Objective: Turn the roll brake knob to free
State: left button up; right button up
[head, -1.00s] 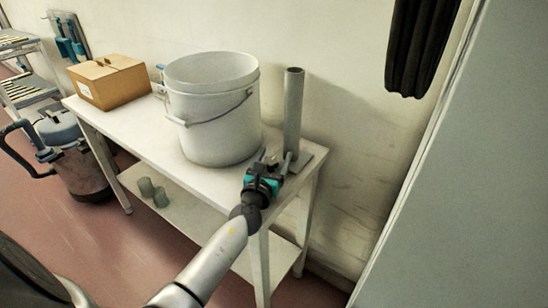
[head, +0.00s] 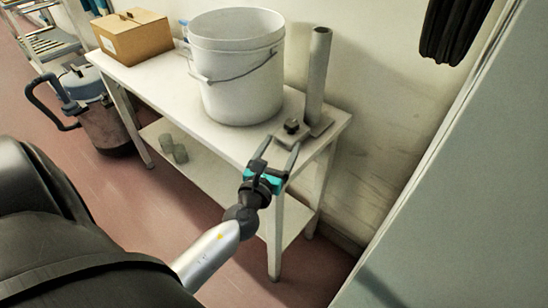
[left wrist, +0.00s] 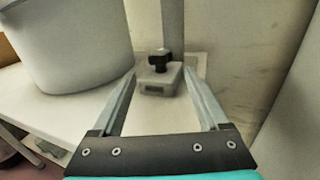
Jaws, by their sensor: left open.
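The roll brake knob (head: 291,126) is a small black knob on a grey block (head: 288,137) at the foot of a grey upright tube (head: 318,75), near the right end of the white table. In the left wrist view the black knob (left wrist: 159,60) stands on the block (left wrist: 160,79), ahead of and between my two fingers. My left gripper (head: 278,150) is open and empty, short of the knob and apart from it. It also shows in the left wrist view (left wrist: 160,82). My right gripper is not in view.
A white bucket (head: 238,85) with a wire handle stands left of the knob on the white table (head: 165,85). A cardboard box (head: 133,38) sits at the far left end. A wall is behind, and a grey panel (head: 470,190) is at the right.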

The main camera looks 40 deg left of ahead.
pick_arm(q)
jog(key=v, duration=0.3)
jog(key=shift+s+d, duration=0.15)
jog(key=shift+s, duration=0.45)
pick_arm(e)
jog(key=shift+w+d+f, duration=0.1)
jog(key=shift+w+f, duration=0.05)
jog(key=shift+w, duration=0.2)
